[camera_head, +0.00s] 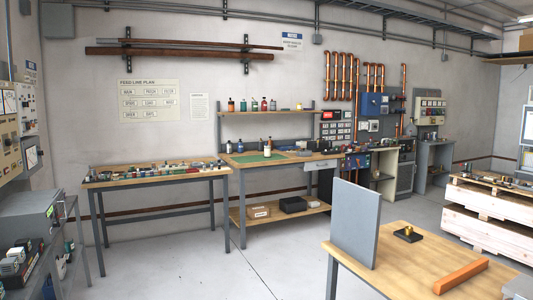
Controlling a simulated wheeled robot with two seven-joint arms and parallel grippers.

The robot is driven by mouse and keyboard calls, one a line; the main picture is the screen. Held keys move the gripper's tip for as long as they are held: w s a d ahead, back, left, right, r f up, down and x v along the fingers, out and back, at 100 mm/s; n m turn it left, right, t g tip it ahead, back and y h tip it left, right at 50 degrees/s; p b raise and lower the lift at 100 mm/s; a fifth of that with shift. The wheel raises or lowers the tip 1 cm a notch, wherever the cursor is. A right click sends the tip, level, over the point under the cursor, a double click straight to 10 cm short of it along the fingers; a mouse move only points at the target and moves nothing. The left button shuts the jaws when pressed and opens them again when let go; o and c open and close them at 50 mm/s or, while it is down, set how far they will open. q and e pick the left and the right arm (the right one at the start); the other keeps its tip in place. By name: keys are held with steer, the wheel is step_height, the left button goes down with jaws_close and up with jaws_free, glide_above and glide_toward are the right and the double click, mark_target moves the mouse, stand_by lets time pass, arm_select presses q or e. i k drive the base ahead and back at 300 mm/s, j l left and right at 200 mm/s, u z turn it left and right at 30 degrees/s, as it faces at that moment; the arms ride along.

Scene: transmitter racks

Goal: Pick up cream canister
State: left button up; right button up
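A small pale, cream-coloured upright container (267,153) stands on the green mat (247,158) of the workbench at the back wall. It is far off and small, so I cannot tell for sure that it is the cream canister. Darker bottles (229,147) stand to its left on the same bench. Neither of my grippers shows in this view.
A table with many small parts (155,172) stands left of the workbench. A nearer wooden table (400,262) at lower right carries a grey upright panel (355,222) and an orange bar (460,276). A grey rack (28,225) is at left. Open floor (200,265) lies between.

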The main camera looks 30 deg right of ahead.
mark_target(268, 149)
steer(key=i+l+z, duration=0.4)
steer(key=i+l, duration=0.45)
steer(key=i, duration=0.2)
steer(key=i+l, duration=0.25)
steer(key=i, duration=0.15)
steer(key=i+l+z, duration=0.1)
steer(key=i, duration=0.3)
steer(key=i+j, duration=0.1)
steer(key=i, duration=1)
steer(key=i+j, duration=0.15)
steer(key=i, duration=0.95)
steer(key=i+l+z, duration=0.15)
steer(key=i+z, duration=0.35)
steer(key=i, duration=0.3)
steer(key=i+j+z, duration=0.2)
steer(key=i+z, duration=0.3)
steer(key=i, duration=0.3)
steer(key=i+l+u, duration=0.15)
steer(key=i, duration=0.35)
steer(key=i+l+u, duration=0.2)
steer(key=i, duration=0.25)
steer(key=i+l+u, duration=0.15)
steer(key=i+l, duration=0.3)
steer(key=i+l+u, duration=0.15)
steer(key=i+l, duration=0.15)
steer(key=i+l+u, duration=0.15)
steer(key=l, duration=0.25)
steer(key=i, duration=0.1)
